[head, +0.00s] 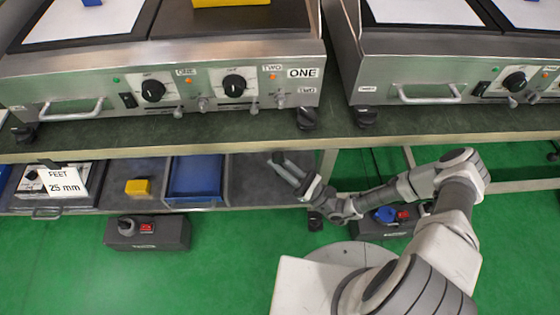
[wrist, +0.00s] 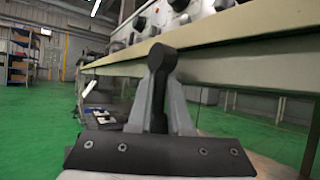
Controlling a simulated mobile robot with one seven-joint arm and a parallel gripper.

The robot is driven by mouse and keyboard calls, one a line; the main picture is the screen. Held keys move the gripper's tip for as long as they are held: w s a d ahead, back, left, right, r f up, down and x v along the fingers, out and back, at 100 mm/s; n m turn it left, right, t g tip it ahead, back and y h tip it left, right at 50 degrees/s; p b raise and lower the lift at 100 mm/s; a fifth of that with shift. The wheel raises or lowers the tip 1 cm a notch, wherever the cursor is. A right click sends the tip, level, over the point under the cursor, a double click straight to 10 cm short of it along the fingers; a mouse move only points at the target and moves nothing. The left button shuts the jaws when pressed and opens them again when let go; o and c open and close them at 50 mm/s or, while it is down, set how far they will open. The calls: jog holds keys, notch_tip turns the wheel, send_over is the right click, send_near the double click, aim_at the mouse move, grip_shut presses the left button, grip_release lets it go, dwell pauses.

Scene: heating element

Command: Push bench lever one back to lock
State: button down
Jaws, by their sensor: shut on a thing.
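My gripper (head: 282,162) is just below the front edge of the bench (head: 230,138) that carries the unit labelled ONE. In the wrist view my gripper (wrist: 160,85) has its two grey fingers closed around a dark, round-ended piece, which looks like the bench lever (wrist: 160,58). The lever stands upright between the fingers, close to the bench edge. Its lower end is hidden by the fingers. In the head view the lever cannot be made out clearly at the gripper, and its lock position cannot be told.
The unit labelled ONE (head: 165,92) stands on the bench above my gripper. A second unit (head: 450,85) stands to the right. The lower shelf holds a blue tray (head: 195,180), a yellow block (head: 138,187) and a "FEET 25 mm" sign (head: 63,180). A switch box (head: 148,233) lies on the green floor.

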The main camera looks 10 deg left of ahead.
jog(key=c, duration=0.8)
grip_release()
jog(key=shift+c, duration=0.2)
jog(key=p+v, duration=0.1)
jog(key=v, duration=1.1)
jog(key=shift+p, duration=0.3)
